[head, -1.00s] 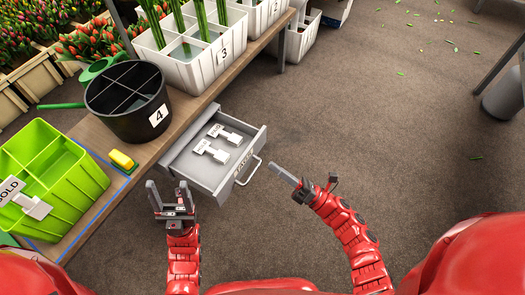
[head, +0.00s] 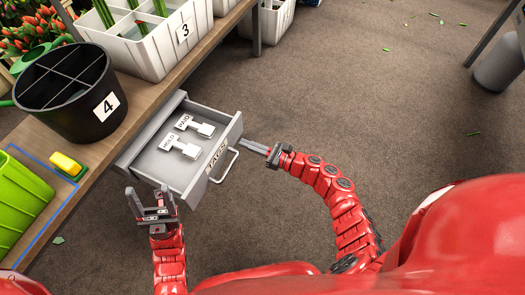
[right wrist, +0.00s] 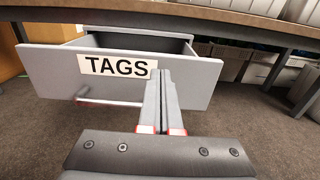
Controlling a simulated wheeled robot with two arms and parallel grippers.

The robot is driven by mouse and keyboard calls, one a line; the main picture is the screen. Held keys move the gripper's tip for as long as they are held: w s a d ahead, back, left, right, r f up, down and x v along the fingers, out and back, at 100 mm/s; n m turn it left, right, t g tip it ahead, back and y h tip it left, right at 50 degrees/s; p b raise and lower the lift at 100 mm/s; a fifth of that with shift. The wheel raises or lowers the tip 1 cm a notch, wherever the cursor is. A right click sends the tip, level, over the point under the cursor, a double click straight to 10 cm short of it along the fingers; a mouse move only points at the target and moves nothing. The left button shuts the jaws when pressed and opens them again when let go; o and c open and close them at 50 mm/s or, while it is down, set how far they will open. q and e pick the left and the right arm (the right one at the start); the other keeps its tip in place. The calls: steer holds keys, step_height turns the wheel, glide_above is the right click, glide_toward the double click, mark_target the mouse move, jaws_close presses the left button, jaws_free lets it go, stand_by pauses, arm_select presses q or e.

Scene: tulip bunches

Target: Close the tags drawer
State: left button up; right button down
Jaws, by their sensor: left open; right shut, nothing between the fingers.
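The grey tags drawer (head: 178,165) stands open below the edge of the wooden bench in the head view. Two white tags (head: 186,137), reading HOLD and PAID, lie inside it. Its front (right wrist: 205,82) carries a TAGS label and fills much of the right wrist view. A bar handle (head: 226,166) is on that front. My right gripper (head: 247,145) is shut and empty, pointing at the drawer front near the handle; whether it touches cannot be told. It also shows in the right wrist view (right wrist: 159,75). My left gripper (head: 150,195) is open and empty, beside the drawer's near side.
On the bench (head: 142,91) stand a black divided bucket (head: 70,100) marked 4, a white crate (head: 160,48) marked 3, a green crate (head: 16,205) and a yellow sponge (head: 66,163). Floor (head: 380,110) right of the drawer is clear.

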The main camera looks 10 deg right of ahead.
mark_target(227, 137)
steer(key=shift+b+x, duration=0.4)
steer(key=shift+x, duration=1.95)
